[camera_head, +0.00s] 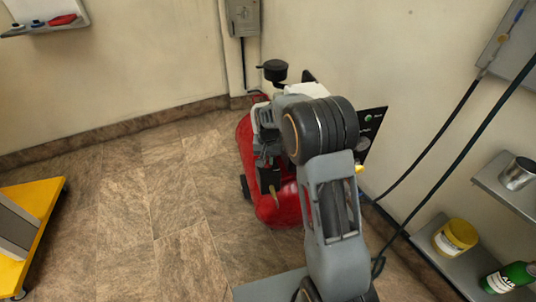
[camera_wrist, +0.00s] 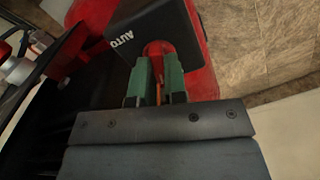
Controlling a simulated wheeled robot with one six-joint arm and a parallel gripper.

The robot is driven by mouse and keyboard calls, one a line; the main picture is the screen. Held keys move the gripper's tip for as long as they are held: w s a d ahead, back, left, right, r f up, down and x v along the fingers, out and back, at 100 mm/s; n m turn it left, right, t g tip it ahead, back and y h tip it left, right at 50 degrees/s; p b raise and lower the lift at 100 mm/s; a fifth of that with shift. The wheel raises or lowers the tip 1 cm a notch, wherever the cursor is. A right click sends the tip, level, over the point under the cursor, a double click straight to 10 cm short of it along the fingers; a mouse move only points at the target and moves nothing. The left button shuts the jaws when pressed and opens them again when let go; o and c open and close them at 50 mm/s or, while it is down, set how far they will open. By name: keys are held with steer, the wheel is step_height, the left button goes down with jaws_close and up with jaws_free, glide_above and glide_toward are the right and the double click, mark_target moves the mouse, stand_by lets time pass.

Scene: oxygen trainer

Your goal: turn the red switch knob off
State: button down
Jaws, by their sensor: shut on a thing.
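In the wrist view, the red switch knob (camera_wrist: 158,47) sits at the edge of a black switch box (camera_wrist: 135,28) marked "AUTO". My gripper (camera_wrist: 157,66) has its two green fingers on either side of the knob and is shut on it. The fingers hide part of the knob. The box is on a red compressor (camera_wrist: 206,84), which also shows in the head view (camera_head: 283,208) on the floor by the wall. In the head view my arm covers part of the compressor, and the knob cannot be made out.
Dark hoses (camera_head: 440,128) hang along the right wall. A yellow-edged stand (camera_head: 38,215) is at the left. The tiled floor between is clear.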

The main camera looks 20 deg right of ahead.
steer(key=shift+n+p, duration=0.75)
steer(key=shift+n, duration=0.85)
steer(key=shift+w+a+n, duration=0.1)
steer(key=shift+n, duration=0.2)
steer(key=c, duration=1.2)
jaws_free()
steer(key=shift+o, duration=0.2)
step_height(320, 180, up, 14)
steer(key=p, duration=0.3)
steer(key=shift+f, duration=0.1)
